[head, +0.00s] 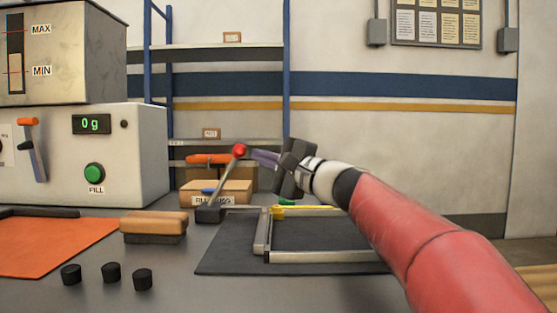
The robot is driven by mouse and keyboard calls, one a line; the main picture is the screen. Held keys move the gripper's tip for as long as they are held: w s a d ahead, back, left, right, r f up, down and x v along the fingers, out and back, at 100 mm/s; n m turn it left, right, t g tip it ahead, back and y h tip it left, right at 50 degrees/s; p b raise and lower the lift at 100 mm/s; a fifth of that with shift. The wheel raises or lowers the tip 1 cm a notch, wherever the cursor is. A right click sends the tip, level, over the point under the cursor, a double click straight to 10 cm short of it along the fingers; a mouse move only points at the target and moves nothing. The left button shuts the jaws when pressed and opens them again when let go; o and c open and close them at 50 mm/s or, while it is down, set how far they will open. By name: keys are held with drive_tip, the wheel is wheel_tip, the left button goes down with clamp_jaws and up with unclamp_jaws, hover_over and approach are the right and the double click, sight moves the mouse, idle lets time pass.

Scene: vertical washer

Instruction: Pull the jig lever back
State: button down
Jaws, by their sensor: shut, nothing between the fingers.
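The jig lever (225,177) is a thin grey rod with a red ball knob. It rises from a dark base block (210,215) and leans up to the right. My gripper (254,155) comes in from the right with its fingers pointing left. Its fingers are shut with nothing between them. The fingertips are close beside the red knob, on its right; I cannot tell whether they touch it. The jig (262,235) has light metal bars on a dark mat (228,258). My arm hides the jig's right side.
A dispenser with a green FILL button (94,173) stands at the left. A brown block (153,225), several black caps (112,272) and an orange mat (50,245) lie on the grey bench. A cardboard box (232,190) and an orange-handled tool (207,158) are behind the lever.

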drive_tip(key=shift+w+a, duration=0.2)
drive_tip(key=shift+a, duration=0.1)
drive_tip(key=shift+r, duration=0.1)
